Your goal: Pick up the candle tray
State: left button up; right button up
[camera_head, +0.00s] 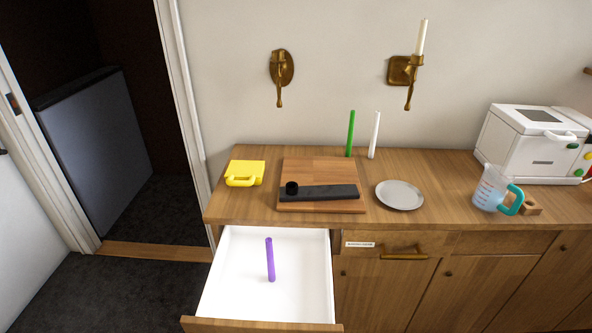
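A long dark tray (333,193) with a short black round cup (292,188) at its left end lies on a brown wooden board (320,170) on the counter. It looks like the candle tray, but I cannot be sure. A round grey plate (399,195) lies to the right of the board. A green candle (350,134) and a white candle (374,135) stand upright at the back of the counter. Neither of my grippers is in view.
The open drawer juts out below the counter's left part. A yellow block with a handle (245,173) lies left of the board. A measuring jug (491,188) and a white appliance (535,145) stand at the right. Two brass wall sconces (281,72) hang above; the right one holds a candle.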

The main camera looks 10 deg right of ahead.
aim_at(291, 191)
jog(key=l+z, duration=0.4)
jog(key=l, duration=0.4)
jog(key=l+z, duration=0.35)
jog(key=l, duration=0.45)
jog(key=j+z, duration=0.45)
jog(key=z, duration=0.2)
jog(key=i+j, duration=0.05)
